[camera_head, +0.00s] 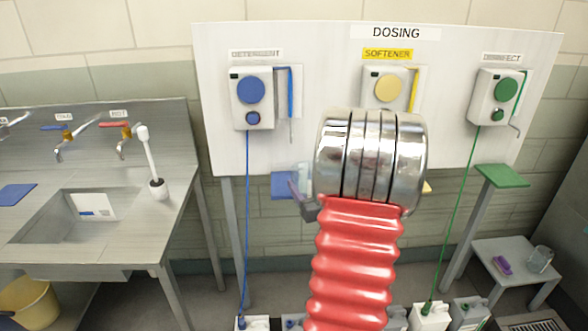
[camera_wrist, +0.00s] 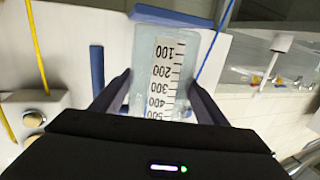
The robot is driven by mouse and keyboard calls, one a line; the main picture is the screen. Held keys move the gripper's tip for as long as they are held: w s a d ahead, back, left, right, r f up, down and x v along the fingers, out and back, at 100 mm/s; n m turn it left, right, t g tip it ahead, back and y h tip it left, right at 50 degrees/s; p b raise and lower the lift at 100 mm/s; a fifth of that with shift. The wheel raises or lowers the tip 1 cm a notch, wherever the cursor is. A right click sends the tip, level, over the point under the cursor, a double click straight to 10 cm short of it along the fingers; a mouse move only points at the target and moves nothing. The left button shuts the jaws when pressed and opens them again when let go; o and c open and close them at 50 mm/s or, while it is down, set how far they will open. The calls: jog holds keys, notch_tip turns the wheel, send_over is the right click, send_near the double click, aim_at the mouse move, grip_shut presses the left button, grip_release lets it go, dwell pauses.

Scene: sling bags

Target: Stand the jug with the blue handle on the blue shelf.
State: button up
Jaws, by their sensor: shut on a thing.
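My gripper (camera_wrist: 160,82) is shut on a clear jug (camera_wrist: 146,62) with a printed scale, one finger on each side. The scale reads upside down in the wrist view. In the head view only the left part of the jug (camera_head: 301,172) shows; my arm hides the rest, and I cannot make out its handle colour. The blue shelf (camera_head: 283,186) is under the detergent dispenser, and the jug overlaps its right part there. In the wrist view the blue shelf (camera_wrist: 172,17) lies just past the jug's 100 end. I cannot tell whether they touch.
A green shelf (camera_head: 502,175) stands to the right. A small table (camera_head: 496,247) holds another clear jug (camera_head: 541,259) and a purple sponge (camera_head: 502,265). A blue hose (camera_head: 246,220) hangs left of the blue shelf. A sink bench (camera_head: 165,215) stands at left.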

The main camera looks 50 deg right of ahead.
jog(key=x, duration=1)
jog(key=shift+w+d+r, duration=0.15)
jog(key=shift+w+r, duration=0.1)
jog(key=shift+w, duration=0.05)
jog(key=shift+w+d, duration=0.25)
jog(key=shift+w, duration=0.2)
jog(key=shift+w+d+f, duration=0.25)
jog(key=shift+w+d, duration=0.1)
jog(key=shift+w, duration=0.2)
jog(key=shift+w+d+f, duration=0.25)
jog(key=shift+w+d, duration=0.05)
jog(key=shift+w, duration=0.2)
jog(key=shift+f, duration=0.25)
jog(key=shift+f, duration=0.1)
jog(key=o, duration=1.1)
